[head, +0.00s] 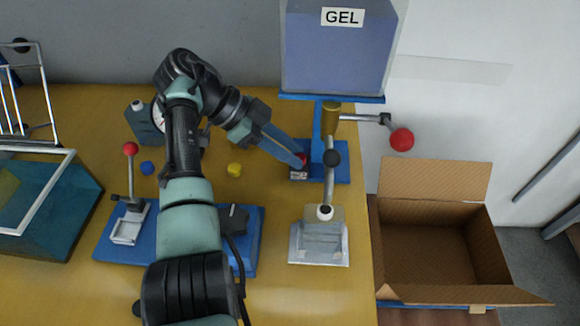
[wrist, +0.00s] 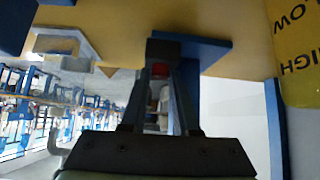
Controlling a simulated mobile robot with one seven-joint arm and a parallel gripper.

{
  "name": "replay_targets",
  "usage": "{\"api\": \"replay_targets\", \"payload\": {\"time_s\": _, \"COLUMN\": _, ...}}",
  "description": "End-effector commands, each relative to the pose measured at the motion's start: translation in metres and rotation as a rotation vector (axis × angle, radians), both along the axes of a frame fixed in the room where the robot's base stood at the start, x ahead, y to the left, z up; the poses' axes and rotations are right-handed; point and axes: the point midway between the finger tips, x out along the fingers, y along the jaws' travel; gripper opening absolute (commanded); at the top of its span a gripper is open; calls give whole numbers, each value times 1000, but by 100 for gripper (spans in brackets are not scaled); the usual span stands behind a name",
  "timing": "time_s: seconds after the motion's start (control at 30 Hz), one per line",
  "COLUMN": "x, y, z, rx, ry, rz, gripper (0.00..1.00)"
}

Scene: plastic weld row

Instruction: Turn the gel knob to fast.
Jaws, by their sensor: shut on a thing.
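The gel dispenser, a blue-grey hopper (head: 335,50) labelled GEL, stands on a blue post and base (head: 335,172) near the table's right edge. A small red knob (head: 304,158) sits on the left part of that base, above a small white label (head: 298,175) too small to read. My gripper (head: 299,160) reaches down from the left and is shut on the knob. In the wrist view a bit of the red knob (wrist: 160,70) shows between the fingers of my gripper (wrist: 162,58). The fingers hide most of the knob, so its setting cannot be told.
A lever with a red ball (head: 401,139) sticks out right of the dispenser. An open cardboard box (head: 430,295) is at right. A yellow piece (head: 235,170) and a blue one (head: 147,168) lie at left.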

Motion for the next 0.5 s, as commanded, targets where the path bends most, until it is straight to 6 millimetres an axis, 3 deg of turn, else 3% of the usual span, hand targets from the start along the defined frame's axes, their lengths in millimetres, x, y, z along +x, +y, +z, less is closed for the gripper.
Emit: {"api": "replay_targets", "payload": {"time_s": 0.5, "x": 3, "y": 0, "z": -1, "rx": 2, "ry": 1, "rz": -163, "gripper": 0}}
